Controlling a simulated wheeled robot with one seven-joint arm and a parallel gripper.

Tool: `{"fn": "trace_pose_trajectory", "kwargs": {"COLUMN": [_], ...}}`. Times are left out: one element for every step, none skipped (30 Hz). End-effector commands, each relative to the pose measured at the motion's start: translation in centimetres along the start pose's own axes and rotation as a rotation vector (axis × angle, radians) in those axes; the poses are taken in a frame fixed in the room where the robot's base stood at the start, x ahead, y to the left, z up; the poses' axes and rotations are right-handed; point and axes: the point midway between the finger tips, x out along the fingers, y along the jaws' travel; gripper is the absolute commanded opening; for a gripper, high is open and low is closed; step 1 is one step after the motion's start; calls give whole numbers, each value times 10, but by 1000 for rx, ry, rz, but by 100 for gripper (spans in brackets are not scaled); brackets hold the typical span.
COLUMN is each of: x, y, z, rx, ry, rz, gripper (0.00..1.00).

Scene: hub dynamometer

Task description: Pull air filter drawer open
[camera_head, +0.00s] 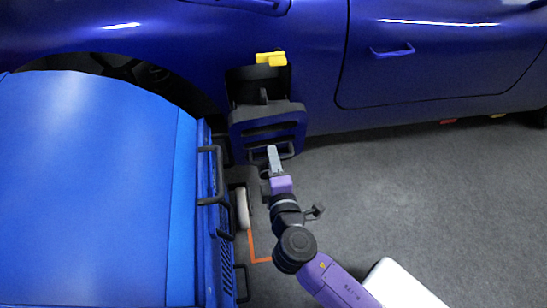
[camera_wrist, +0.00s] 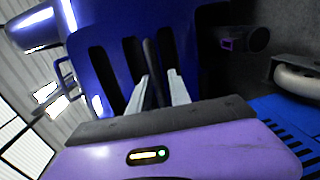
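The air filter drawer (camera_head: 267,122) looks like a dark blue, slotted front at the lower side of the blue car, with a dark box or opening behind it. How far out it stands is hard to tell. A dark handle bar runs low across its front. My gripper (camera_head: 273,152) is at this handle, reaching in from below. In the wrist view, the two pale fingers (camera_wrist: 159,78) stand apart on either side of the dark handle bar (camera_wrist: 151,62). A gap shows between the bar and the right finger. The slotted drawer front (camera_wrist: 120,30) fills the view behind them.
A yellow piece (camera_head: 271,58) sits above the drawer. A large blue machine (camera_head: 90,190) with black handles stands close on the left, with a pale wheel (camera_head: 243,208) beside it. The grey floor (camera_head: 430,205) to the right is mostly clear.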

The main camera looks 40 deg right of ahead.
Motion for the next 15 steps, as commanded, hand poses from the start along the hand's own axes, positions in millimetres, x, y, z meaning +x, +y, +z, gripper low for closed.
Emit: {"fn": "trace_pose_trajectory", "kwargs": {"x": [0, 0, 0, 0, 0, 0, 0, 0, 0, 0, -1, -3, -6, -9, -14], "y": [0, 0, 0, 0, 0, 1, 1, 1, 1, 1, 1, 1, 1, 1, 1], "z": [0, 0, 0, 0, 0, 0, 0, 1, 1, 1, 1, 0, 0, 0, 0], "rx": [0, 0, 0, 0, 0, 0, 0, 0, 0, 0, 0, 0, 0, -1, -2], "ry": [0, 0, -1, -1, -1, -1, -1, -1, -2, -1, -1, -1, -1, 0, 1], "rz": [0, 0, 1, 1, 1, 1, 1, 1, 1, 1, 1, 1, 0, 0, 0], "gripper": [34, 34, 34, 34, 34, 34, 34, 34, 34, 34, 34, 34, 34, 34, 34]}}
